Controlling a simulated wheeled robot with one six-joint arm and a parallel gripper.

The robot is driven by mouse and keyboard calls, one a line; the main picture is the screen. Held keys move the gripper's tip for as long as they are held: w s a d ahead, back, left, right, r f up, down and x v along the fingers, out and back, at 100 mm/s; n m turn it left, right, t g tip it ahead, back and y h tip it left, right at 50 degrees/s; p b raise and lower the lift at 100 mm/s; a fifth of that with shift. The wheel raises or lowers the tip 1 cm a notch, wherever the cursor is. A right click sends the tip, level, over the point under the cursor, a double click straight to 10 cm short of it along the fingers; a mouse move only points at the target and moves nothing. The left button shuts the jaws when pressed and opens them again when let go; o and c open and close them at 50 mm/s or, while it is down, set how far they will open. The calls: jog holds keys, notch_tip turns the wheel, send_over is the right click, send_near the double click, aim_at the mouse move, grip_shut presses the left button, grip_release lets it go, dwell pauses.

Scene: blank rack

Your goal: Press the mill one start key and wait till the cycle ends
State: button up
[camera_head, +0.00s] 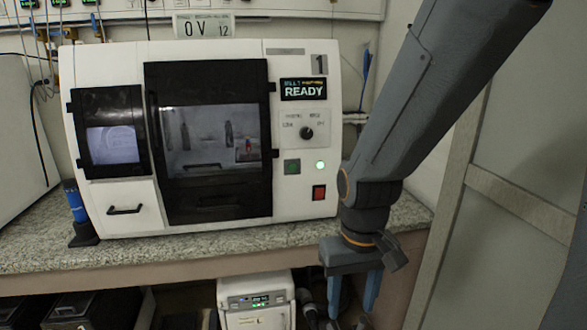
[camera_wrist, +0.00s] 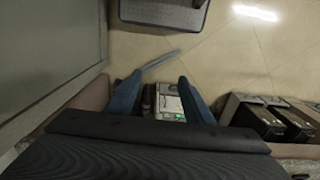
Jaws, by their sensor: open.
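The mill (camera_head: 105,70), a white benchtop machine marked 1, stands on the counter in the head view. Its display (camera_head: 304,89) reads READY. Its dark-framed door (camera_head: 209,75) looks closed. My gripper (camera_head: 353,305) is open and empty, pointing down to the right of the mill, in front of the counter edge and away from the keys. Its blue fingers also show in the wrist view (camera_wrist: 163,90).
The granite counter (camera_head: 190,246) is clear in front of the mill. A white unit (camera_head: 255,301) sits below the counter, with dark bins (camera_head: 80,312) to the left. A wall panel (camera_head: 520,150) is close on the right.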

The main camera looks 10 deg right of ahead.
grip_shut()
dwell(0.3)
dwell(1.6)
